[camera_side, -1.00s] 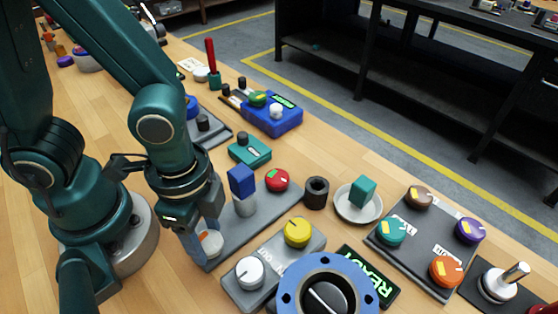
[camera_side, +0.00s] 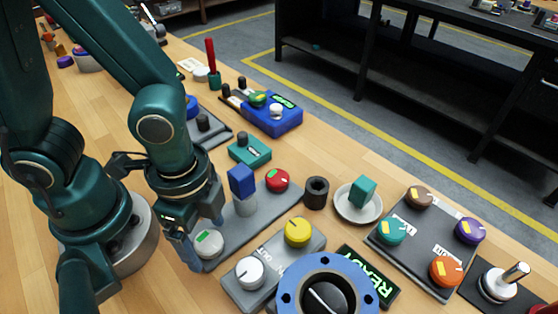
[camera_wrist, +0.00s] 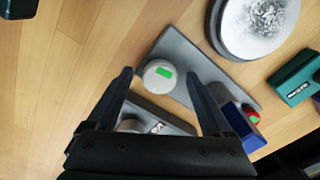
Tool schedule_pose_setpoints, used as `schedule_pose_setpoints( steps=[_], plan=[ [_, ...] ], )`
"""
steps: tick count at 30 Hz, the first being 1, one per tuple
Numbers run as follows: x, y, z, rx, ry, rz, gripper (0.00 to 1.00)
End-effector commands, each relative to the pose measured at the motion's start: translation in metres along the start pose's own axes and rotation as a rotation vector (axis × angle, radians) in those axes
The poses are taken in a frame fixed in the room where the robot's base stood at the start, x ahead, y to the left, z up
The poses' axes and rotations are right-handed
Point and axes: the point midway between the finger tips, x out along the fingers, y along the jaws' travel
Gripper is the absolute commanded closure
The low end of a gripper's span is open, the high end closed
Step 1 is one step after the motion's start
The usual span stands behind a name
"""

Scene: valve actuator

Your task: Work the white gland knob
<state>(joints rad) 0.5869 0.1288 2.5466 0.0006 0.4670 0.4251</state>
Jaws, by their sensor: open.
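A white knob with a green mark (camera_side: 208,243) sits at the near left end of a long grey plate (camera_side: 238,233). In the wrist view this knob (camera_wrist: 157,72) shows between the fingertips, with a gap on each side. My gripper (camera_side: 204,246) is open, its two fingers on either side of the knob; the wrist view also shows the gripper (camera_wrist: 159,76) empty. A second white knob (camera_side: 250,271) with a dark line sits on a nearby grey box beside a yellow knob (camera_side: 298,231). No readable label tells which white knob is the gland knob.
On the same plate stand a blue block on a grey post (camera_side: 242,182) and a red knob (camera_side: 277,180). A blue flanged ring (camera_side: 322,287) is at the front. A teal box (camera_side: 250,150) lies behind. Bare wood shows left of the plate in the wrist view.

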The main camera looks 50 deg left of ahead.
Motion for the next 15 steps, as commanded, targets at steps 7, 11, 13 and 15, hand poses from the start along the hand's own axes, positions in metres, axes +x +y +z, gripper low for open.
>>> schedule_pose_setpoints(
  steps=[7, 11, 13, 15],
  plan=[
    [-0.012, -0.001, -0.002, 0.0, 0.006, -0.003, 0.15],
    [-0.026, -0.001, -0.002, 0.0, 0.008, -0.003, 0.15],
    [-0.034, -0.001, -0.002, 0.0, 0.006, -0.003, 0.15],
    [-0.041, -0.001, -0.002, 0.0, 0.006, -0.003, 0.15]
  ],
)
